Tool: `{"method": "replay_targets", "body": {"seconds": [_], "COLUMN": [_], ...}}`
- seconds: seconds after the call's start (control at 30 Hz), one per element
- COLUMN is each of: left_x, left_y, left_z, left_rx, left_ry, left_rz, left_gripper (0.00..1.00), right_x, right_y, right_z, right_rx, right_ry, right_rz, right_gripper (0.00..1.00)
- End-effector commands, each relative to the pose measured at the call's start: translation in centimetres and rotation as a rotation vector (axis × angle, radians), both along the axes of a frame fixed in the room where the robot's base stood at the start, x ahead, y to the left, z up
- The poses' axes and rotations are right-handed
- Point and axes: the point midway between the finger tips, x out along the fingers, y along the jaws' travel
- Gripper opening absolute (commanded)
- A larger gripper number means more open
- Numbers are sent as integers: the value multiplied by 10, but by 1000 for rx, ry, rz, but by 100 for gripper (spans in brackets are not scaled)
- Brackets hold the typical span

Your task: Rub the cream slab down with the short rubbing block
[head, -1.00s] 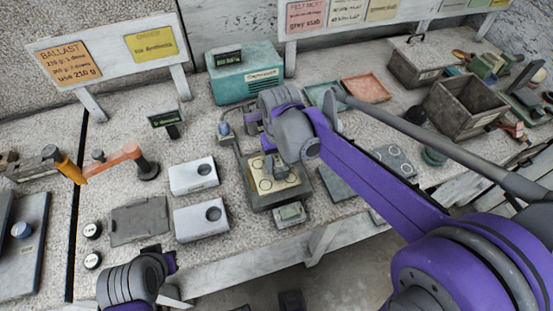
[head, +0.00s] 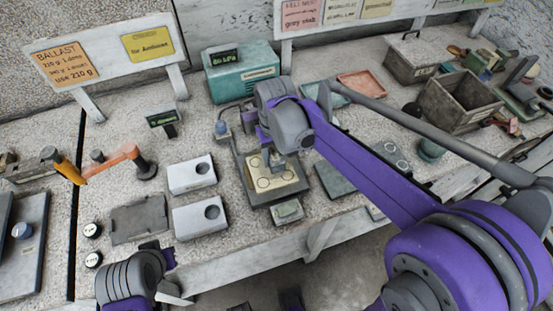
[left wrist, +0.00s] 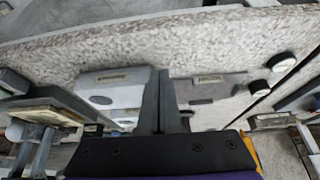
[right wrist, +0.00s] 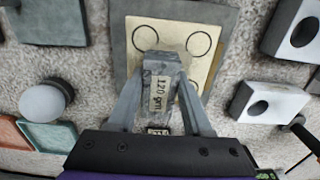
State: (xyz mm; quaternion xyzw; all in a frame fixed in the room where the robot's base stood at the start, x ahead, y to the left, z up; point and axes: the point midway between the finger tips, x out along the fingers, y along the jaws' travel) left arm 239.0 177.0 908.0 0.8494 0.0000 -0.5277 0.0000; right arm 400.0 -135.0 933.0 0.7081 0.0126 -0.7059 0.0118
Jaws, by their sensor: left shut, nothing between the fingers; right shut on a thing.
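The cream slab (head: 285,179) lies in a dark grey tray (head: 252,194) on the bench, with dark rings drawn on its face. My right gripper (head: 271,156) is over the slab, shut on the short rubbing block (right wrist: 161,70). The block is grey with a label that seems to read "120 gm". It covers part of the slab; whether its underside touches the slab I cannot tell. The slab also shows in the right wrist view (right wrist: 178,33). My left gripper (left wrist: 160,103) is shut and empty, near the bench's front edge.
Two white blocks with round holes (head: 191,174) stand left of the tray. A small display box (head: 287,211) sits in front of it, and a grey plate (head: 334,178) lies right. A teal box (head: 240,72) stands behind. An orange-handled tool (head: 110,160) lies left.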

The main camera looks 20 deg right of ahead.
Motion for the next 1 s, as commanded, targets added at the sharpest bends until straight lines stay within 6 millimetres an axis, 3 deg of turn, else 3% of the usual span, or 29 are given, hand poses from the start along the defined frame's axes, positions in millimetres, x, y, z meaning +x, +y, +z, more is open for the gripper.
{"method": "replay_targets", "body": {"seconds": [1.0], "left_x": [-3], "left_y": [0], "left_z": [-10], "left_rx": [0], "left_ry": [5], "left_rz": [0], "left_gripper": [0], "right_x": [0], "right_y": [0], "right_z": [-13], "right_rx": [0], "right_ry": [0], "right_rz": [0], "right_gripper": [0]}}
